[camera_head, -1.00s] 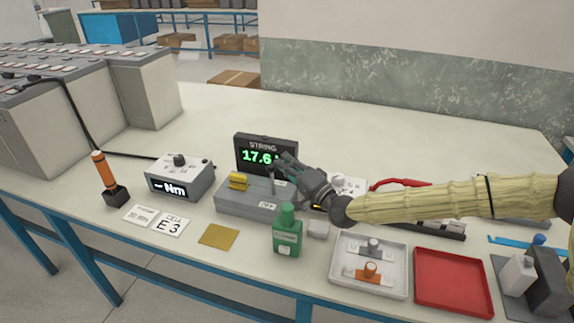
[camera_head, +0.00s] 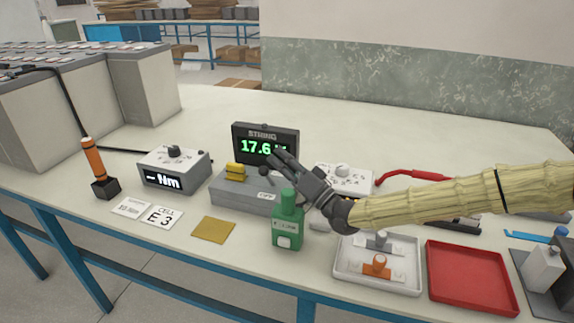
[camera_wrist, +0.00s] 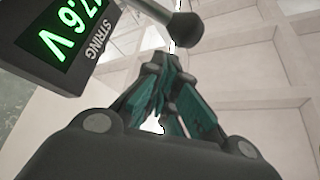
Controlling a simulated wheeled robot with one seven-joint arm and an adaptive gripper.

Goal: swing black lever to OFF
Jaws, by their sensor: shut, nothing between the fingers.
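The black lever's round knob (camera_head: 264,171) shows just left of my gripper, above the grey switch box (camera_head: 232,196) with an OFF label on its front right. In the wrist view the knob (camera_wrist: 186,31) is large, close beyond my fingertips, on a thin pale rod. My gripper (camera_head: 278,158) is shut and empty, its tips beside and above the knob. The wrist view shows its fingers (camera_wrist: 164,75) drawn together. I cannot tell whether they touch the knob. The lever's lower part is mostly hidden from the head view.
A STRING display (camera_head: 265,143) reading 17.6 stands right behind the lever. A green bottle (camera_head: 287,222) stands in front, under my wrist. A white tray (camera_head: 348,276) and red tray (camera_head: 470,278) lie to the right.

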